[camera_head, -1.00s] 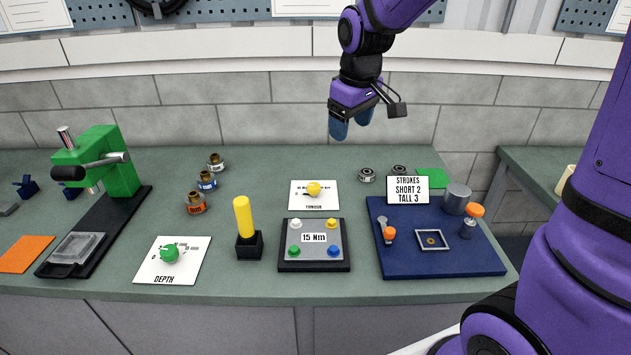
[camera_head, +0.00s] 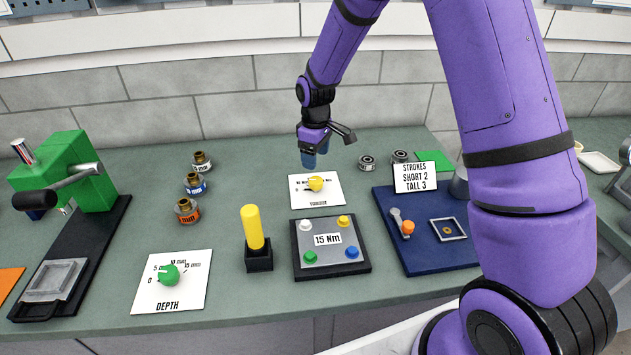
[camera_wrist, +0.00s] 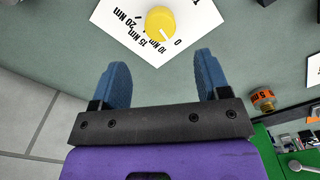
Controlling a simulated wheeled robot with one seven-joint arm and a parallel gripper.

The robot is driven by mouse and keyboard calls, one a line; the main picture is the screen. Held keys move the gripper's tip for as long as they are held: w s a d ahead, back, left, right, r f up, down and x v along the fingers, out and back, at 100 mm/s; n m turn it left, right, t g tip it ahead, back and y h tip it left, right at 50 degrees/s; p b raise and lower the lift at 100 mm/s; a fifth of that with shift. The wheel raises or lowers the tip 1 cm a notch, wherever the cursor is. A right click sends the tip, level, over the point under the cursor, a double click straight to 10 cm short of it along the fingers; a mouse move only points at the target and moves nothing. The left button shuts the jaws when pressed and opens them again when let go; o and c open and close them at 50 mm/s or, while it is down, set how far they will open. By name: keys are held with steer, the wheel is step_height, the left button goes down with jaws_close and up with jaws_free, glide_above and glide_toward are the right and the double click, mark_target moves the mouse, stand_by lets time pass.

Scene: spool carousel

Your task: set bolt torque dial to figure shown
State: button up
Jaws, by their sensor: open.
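The torque dial is a yellow knob (camera_head: 315,183) on a white card (camera_head: 327,199) lettered TORQUE, with Nm marks around it. It also shows in the wrist view as a yellow disc (camera_wrist: 160,22), with the 0, 10, 15 and 20 Nm marks readable on its card. A label reading 15 Nm (camera_head: 327,239) sits on a plate with coloured bolts in front of the card. My gripper (camera_head: 309,160) is just behind the card, above the bench. Its blue fingers (camera_wrist: 162,80) are apart and empty, and the knob lies beyond the fingertips.
A yellow-handled tool (camera_head: 253,230) stands upright left of the bolt plate. A green DEPTH knob (camera_head: 168,275) is further left. A blue tray (camera_head: 430,258) with a STROKES sign is to the right. Bearing rings (camera_head: 367,162) lie near my gripper.

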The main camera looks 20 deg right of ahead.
mark_target(315, 179)
step_height(315, 179, down, 10)
steer(key=shift+r, duration=0.1)
stand_by(0.4)
steer(key=c, duration=0.9)
